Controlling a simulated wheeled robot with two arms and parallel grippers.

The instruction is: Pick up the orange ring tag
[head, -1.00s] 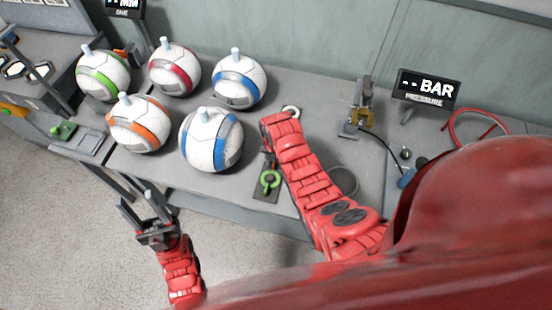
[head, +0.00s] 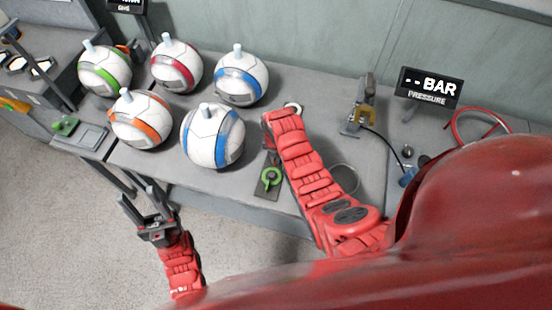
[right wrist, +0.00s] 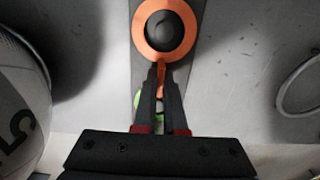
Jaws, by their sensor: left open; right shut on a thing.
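The orange ring tag (right wrist: 181,32) lies around a dark round peg in the right wrist view, its narrow tab pointing down toward my fingers. My right gripper (right wrist: 160,72) is shut on that tab. In the head view my right arm hides the orange tag and most of this gripper. A green ring tag (head: 267,178) sits on the dark plate at the bench's front edge, and a bit of it shows beside my fingers in the right wrist view (right wrist: 137,98). My left gripper (head: 145,200) is open and empty, in front of the bench above the floor.
Several white balls with coloured bands stand on the bench, the near blue-banded one (head: 212,137) closest to my right arm. A thin grey ring (head: 345,179) lies right of the arm. A small press (head: 358,106) and a pressure display (head: 430,88) stand further right.

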